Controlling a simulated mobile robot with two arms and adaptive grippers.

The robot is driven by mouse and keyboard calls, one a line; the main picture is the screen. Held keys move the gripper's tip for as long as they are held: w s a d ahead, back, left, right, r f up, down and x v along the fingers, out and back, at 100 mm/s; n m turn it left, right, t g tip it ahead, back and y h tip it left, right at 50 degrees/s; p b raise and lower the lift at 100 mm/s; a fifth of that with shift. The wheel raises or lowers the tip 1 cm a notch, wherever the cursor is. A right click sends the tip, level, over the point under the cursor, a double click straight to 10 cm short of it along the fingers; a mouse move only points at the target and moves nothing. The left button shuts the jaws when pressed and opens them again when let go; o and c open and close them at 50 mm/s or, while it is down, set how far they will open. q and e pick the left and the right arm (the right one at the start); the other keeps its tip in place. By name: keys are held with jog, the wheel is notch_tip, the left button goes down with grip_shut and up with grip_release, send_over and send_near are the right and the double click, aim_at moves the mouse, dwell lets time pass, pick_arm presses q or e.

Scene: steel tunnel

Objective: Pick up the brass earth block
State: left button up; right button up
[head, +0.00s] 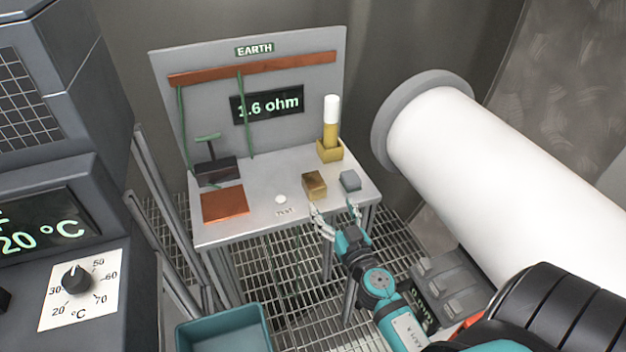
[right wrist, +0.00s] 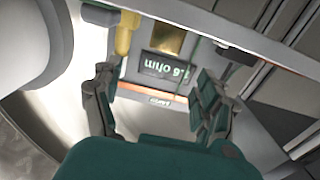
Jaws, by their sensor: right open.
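The brass earth block (head: 314,184) sits on the grey earth table (head: 255,210), near its front edge and right of the white test button (head: 281,199). My right gripper (head: 335,207) is open and empty at the table's front edge. Its fingertips are just short of the block and a little to its right, apart from it. In the right wrist view the brass block (right wrist: 168,39) shows beyond the open fingers of my right gripper (right wrist: 157,82). My left gripper is not in view.
A small grey block (head: 350,181) stands right of the brass block. Behind is a yellow and white rod in a holder (head: 330,150). A copper plate (head: 225,205) and black clamp (head: 214,170) are at left. A large white cylinder (head: 480,160) is close on the right.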

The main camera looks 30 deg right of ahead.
send_near(314, 179)
jog(key=x, duration=0.5)
jog(key=shift+w+d+r+p, duration=0.1)
jog(key=shift+w+d+p, duration=0.05)
jog(key=shift+w+p, duration=0.25)
jog(key=x, duration=0.3)
jog(key=shift+w+f, duration=0.25)
jog(key=shift+w, duration=0.35)
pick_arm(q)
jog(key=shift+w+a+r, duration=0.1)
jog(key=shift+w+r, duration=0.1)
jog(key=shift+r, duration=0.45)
pick_arm(e)
jog(key=shift+c, duration=0.3)
grip_shut()
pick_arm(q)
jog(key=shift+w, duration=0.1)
pick_arm(e)
jog(key=shift+r, duration=0.1)
